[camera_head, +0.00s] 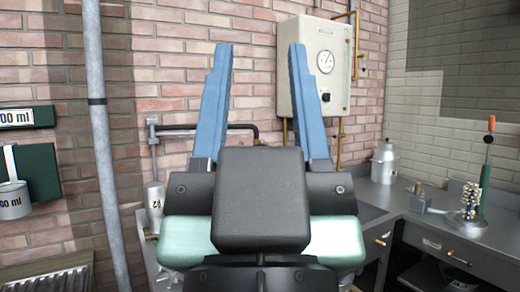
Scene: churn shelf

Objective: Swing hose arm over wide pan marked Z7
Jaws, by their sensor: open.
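My gripper (261,50) fills the middle of the view, its two blue fingers pointing up and standing wide apart with nothing between them. Behind it, a dark horizontal pipe arm (198,127), which may be the hose arm, reaches from a grey wall post on the left and bends down at its right end. My left finger hides part of it, and I cannot tell the distance between them. A metal vessel (155,205) with a dark sideways mark stands below the arm; the mark is too small to read surely. I see no wide pan marked Z7.
A grey upright pole (98,130) stands at left. A gauge box (316,68) hangs on the brick wall. The dark counter (450,232) at right bears a lidded can (384,162) and a coiled-spring stand (470,200). A small cup (14,200) hangs at far left.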

